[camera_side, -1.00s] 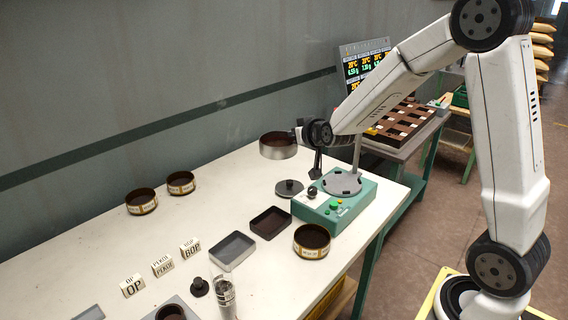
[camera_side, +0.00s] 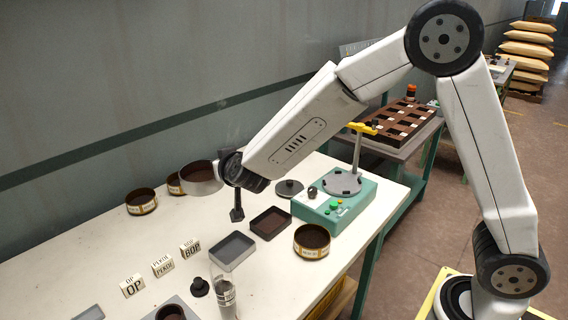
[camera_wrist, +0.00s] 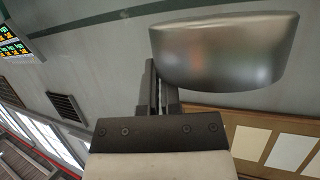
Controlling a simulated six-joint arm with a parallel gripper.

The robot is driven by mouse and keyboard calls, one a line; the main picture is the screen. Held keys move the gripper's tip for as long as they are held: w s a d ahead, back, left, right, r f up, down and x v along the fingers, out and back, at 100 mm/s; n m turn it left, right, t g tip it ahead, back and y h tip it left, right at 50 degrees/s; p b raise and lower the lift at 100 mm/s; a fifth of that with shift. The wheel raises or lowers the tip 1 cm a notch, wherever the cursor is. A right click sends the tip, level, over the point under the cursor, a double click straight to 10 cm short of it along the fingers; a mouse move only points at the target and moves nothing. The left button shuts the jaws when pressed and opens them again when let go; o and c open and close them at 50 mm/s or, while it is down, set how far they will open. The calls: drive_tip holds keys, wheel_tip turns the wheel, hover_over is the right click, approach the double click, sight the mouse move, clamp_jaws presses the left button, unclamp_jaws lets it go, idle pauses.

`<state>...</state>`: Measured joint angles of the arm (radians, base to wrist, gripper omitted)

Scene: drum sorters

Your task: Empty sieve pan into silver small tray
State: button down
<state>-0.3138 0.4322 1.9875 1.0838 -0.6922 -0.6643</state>
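My gripper (camera_side: 219,172) is shut on the rim side of a round silver sieve pan (camera_side: 206,188) and holds it above the table's left part. The pan looks about level, with dark material showing inside. In the wrist view its smooth silver wall (camera_wrist: 224,52) is beside the fingers (camera_wrist: 156,95), and its inside is hidden. A small silver-grey tray (camera_side: 231,252) lies on the table, below and right of the pan, and looks empty.
Labelled round sieves stand at the back left (camera_side: 141,202) and at the front edge (camera_side: 312,241). A green shaker base (camera_side: 336,203) with a post stands right. Label blocks (camera_side: 162,266), a black knobbed lid (camera_side: 199,287) and a glass cylinder (camera_side: 224,291) stand in front.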

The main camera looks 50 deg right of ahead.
drive_tip(key=a, duration=0.3)
drive_tip(key=s+a+f, duration=0.1)
drive_tip(key=a, duration=0.3)
drive_tip(key=s+a, duration=0.1)
drive_tip(key=a, duration=0.2)
drive_tip(key=shift+s+a+f, duration=0.2)
drive_tip(key=shift+s+f, duration=0.05)
drive_tip(key=shift+f, duration=0.1)
drive_tip(key=shift+d+f+y, duration=0.1)
drive_tip(key=shift+d+y, duration=0.1)
drive_tip(key=shift+y, duration=0.1)
